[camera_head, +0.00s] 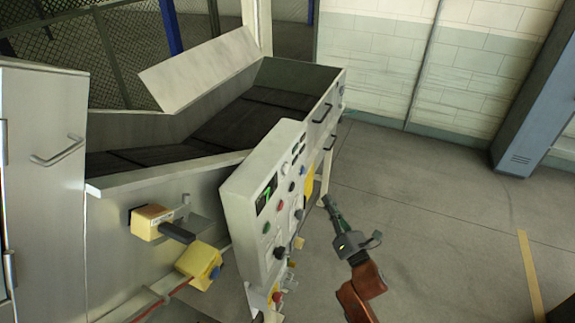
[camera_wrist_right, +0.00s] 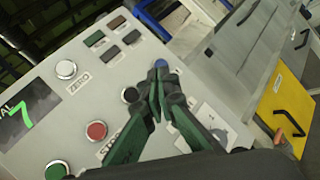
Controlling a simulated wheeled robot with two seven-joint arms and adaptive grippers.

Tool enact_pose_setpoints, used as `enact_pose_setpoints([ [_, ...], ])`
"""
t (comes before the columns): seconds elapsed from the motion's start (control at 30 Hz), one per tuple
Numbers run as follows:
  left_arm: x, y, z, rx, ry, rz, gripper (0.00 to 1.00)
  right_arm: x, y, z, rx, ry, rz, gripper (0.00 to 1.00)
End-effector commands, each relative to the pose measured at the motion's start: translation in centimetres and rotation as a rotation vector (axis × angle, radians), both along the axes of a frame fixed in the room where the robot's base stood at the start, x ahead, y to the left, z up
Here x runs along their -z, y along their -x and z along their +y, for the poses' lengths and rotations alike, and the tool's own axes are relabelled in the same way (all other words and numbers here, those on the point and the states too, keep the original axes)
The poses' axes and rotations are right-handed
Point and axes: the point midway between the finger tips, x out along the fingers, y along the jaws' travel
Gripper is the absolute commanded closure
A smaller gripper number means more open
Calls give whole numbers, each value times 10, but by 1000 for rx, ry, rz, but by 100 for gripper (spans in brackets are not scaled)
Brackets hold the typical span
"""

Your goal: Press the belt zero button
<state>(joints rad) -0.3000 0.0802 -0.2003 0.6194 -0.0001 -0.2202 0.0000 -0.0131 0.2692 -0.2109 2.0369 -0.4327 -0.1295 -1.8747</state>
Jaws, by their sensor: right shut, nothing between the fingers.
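The control panel (camera_head: 238,198) stands at the centre of the head view. My right gripper (camera_head: 328,201) is to the right of the panel there. In the right wrist view its shut, empty fingertips (camera_wrist_right: 159,76) appear in front of the panel, right of the zero button and near a blue button. Contact cannot be told. My left gripper is out of view.
A display (camera_wrist_right: 27,115) shows a green 7 left of a red button (camera_wrist_right: 96,130). A green button (camera_wrist_right: 56,170) and a black button (camera_wrist_right: 130,95) are also close. A conveyor belt (camera_head: 250,117) lies behind the panel.

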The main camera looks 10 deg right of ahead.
Motion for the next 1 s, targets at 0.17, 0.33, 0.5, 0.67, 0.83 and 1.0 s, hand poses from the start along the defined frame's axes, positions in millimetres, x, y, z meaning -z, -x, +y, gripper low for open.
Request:
enact_pose_setpoints([
  [0.17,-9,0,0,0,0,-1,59,-88,30,15,23,158,-186,100],
  [0.33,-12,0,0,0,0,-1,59,-126,49,22,44,236,-277,100],
  [0.5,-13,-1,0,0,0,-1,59,-135,53,23,51,256,-300,100],
  [0.67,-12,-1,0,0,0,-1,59,-134,53,23,50,255,-300,100],
  [0.83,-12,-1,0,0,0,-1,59,-134,52,25,50,254,-298,100],
  [1.0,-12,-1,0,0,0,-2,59,-134,43,35,51,251,-298,100],
])
